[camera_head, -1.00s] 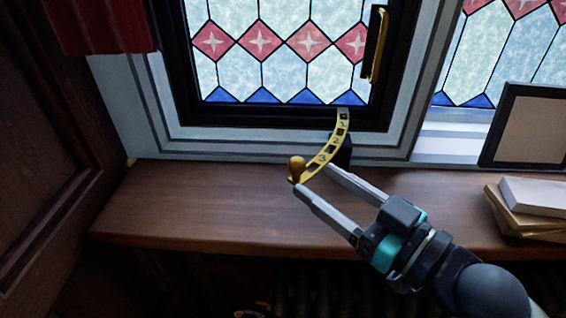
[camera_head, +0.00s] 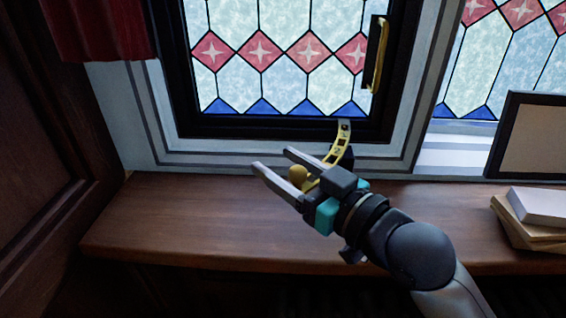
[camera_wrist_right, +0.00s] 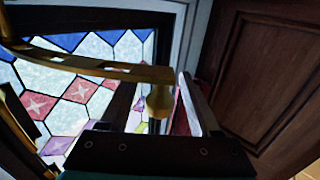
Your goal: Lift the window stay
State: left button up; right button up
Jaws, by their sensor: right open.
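The window stay (camera_head: 340,141) is a curved brass bar with numbered holes, running from the window's lower frame out over the sill. Its round brass knob (camera_head: 298,174) is at the near end. My right gripper (camera_head: 272,159) is open, with its fingers reaching past the knob, one on each side. In the right wrist view the stay (camera_wrist_right: 95,65) crosses above my gripper, and the knob (camera_wrist_right: 160,101) hangs between the open fingers (camera_wrist_right: 160,95). I cannot tell whether a finger touches it. Part of the stay is hidden behind my gripper in the head view. My left gripper is not in view.
The stained-glass window (camera_head: 280,60) has a black frame and a brass handle (camera_head: 375,55). The wooden sill (camera_head: 160,220) is clear at left. A dark-framed board (camera_head: 530,138) and stacked books (camera_head: 535,212) stand at right. A red curtain (camera_head: 95,28) hangs at upper left.

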jog(key=shift+c, duration=0.4)
grip_shut()
dwell(1.0)
